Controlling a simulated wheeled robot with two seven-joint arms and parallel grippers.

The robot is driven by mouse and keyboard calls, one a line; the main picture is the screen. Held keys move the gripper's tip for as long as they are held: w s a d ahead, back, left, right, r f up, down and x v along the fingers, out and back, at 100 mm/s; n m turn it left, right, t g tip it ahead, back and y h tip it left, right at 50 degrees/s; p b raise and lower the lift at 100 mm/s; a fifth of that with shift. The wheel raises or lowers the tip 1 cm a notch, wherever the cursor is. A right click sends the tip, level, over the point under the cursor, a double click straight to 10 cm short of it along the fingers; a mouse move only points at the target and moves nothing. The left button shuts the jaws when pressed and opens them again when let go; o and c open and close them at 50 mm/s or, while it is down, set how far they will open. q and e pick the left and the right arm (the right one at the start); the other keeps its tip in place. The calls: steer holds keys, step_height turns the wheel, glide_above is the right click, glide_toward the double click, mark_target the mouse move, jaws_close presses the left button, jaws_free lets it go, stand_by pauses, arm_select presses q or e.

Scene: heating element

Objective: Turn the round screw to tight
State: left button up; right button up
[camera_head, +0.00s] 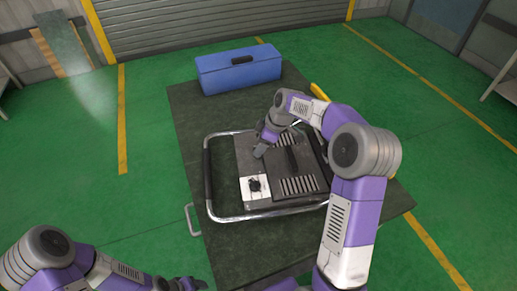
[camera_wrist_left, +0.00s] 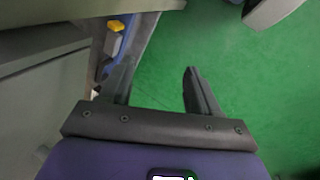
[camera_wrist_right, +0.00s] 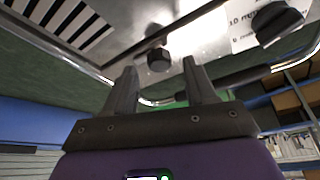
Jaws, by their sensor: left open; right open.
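The heating element is a grey metal box (camera_head: 247,152) in a tubular frame on the dark table. In the right wrist view, a small dark round screw (camera_wrist_right: 158,61) stands out from its metal face. My right gripper (camera_head: 260,151) is over the box, fingers pointing down at it. In the right wrist view its open fingers (camera_wrist_right: 160,74) appear on either side of the screw, with no clear contact. The screw is hidden in the head view. My left gripper (camera_head: 190,284) is open and empty at the bottom edge; its spread fingers (camera_wrist_left: 157,82) face the green floor.
A black knob (camera_head: 254,186) sits on the box's white panel and also shows in the right wrist view (camera_wrist_right: 277,22). The frame's handle bar (camera_head: 207,175) surrounds the box. A blue toolbox (camera_head: 238,72) stands at the table's (camera_head: 190,120) back. Bare table lies left of the frame.

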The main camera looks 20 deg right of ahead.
steer(key=shift+x, duration=1)
steer(key=shift+c, duration=0.5)
jaws_close()
